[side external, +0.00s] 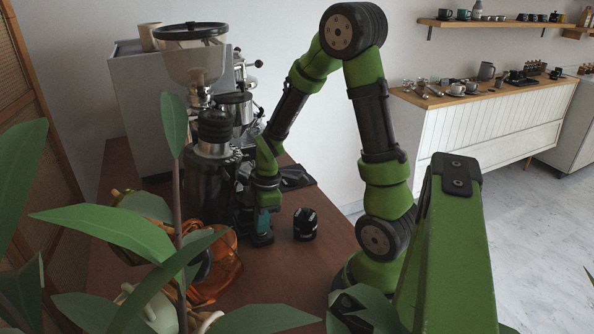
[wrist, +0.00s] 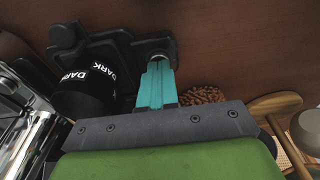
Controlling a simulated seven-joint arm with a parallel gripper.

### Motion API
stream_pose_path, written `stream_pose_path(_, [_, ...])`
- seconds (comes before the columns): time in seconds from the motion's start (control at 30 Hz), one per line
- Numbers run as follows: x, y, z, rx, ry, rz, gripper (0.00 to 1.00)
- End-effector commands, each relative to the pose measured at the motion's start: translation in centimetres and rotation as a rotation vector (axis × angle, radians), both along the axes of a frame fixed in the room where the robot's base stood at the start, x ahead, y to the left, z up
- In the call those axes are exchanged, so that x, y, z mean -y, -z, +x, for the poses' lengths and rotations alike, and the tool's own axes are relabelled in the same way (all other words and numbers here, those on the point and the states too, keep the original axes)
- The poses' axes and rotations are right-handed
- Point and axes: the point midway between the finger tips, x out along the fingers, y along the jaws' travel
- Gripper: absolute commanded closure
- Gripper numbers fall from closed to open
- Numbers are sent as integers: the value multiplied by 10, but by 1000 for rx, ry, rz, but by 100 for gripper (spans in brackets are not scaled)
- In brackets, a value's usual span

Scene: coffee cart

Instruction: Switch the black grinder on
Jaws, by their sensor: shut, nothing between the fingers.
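The black grinder (side external: 207,185) stands upright on the brown wooden counter in the side view, with a clear hopper (side external: 192,60) on top. My gripper (side external: 263,224) points down at the grinder's front right, low near the counter. In the wrist view my gripper's teal fingers (wrist: 157,72) are together and empty. Their tips are at a black rounded part (wrist: 168,47) with a small silver rim partly hidden behind them. Whether they touch it I cannot tell. A black cylinder marked DARK (wrist: 82,92) is just left of the fingers. The switch itself is not clearly visible.
A small black cylinder (side external: 305,224) stands on the counter right of my gripper. An orange object (side external: 218,268) is in front of the grinder, partly behind plant leaves (side external: 110,232). The wrist view shows brown beans (wrist: 202,95) and a wooden-handled item (wrist: 275,104) to the right.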

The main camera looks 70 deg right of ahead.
Motion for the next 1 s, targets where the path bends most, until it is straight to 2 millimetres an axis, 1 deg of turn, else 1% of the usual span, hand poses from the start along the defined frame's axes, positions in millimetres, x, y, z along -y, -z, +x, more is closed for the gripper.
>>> stream_pose_path(0.37, [0,4,0,1,0,-1,100])
stream_pose_path(0.8, [0,-18,0,2,0,-1,100])
stream_pose_path(1.0, [0,-22,0,1,-1,-1,100])
